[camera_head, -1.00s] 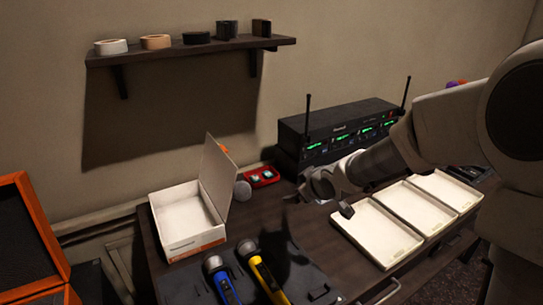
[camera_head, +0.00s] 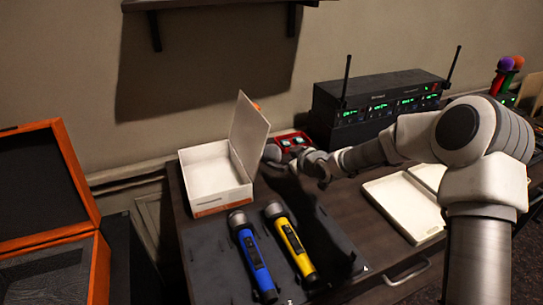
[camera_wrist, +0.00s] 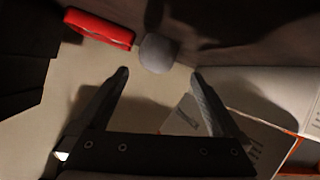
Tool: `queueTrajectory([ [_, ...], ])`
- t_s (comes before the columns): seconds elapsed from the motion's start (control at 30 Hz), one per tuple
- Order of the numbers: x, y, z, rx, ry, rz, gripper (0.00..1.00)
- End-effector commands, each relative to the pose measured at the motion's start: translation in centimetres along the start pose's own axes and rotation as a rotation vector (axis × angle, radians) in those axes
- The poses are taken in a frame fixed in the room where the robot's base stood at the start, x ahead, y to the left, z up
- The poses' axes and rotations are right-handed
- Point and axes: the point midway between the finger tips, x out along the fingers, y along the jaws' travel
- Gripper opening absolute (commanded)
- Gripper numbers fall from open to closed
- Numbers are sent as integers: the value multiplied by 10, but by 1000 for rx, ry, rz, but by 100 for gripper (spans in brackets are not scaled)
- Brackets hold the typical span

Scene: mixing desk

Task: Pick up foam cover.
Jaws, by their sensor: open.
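The foam cover is a small grey rounded piece (camera_head: 272,152) on the desk, just right of the white box's raised lid. In the wrist view the foam cover (camera_wrist: 158,53) lies just past the fingertips, in line with the gap between them. My gripper (camera_wrist: 160,73) is open, and nothing is between its fingers. In the head view my gripper (camera_head: 300,167) is low over the desk, close to the right of the foam cover. I cannot tell its exact height above the desk.
The open white box (camera_head: 215,178) stands close left of the foam cover. A red case (camera_head: 292,142) is right behind it. A blue microphone (camera_head: 253,260) and a yellow microphone (camera_head: 291,245) lie in front. A black receiver (camera_head: 380,105) and a pale tray (camera_head: 405,205) are to the right.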

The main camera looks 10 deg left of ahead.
Motion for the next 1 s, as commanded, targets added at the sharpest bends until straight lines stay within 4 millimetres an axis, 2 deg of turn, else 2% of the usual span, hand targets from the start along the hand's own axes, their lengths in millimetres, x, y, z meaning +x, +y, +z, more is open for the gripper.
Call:
queueTrajectory([
  [0.03, 10, -2, 2, 0, 0, -2, 100],
  [0.1, 19, -1, 1, 0, 0, -1, 100],
  [0.37, 34, 0, 0, 0, -1, -1, 100],
  [0.7, 73, 3, -5, 0, 0, -1, 100],
  [1.0, 82, 4, -6, -1, -1, 0, 100],
])
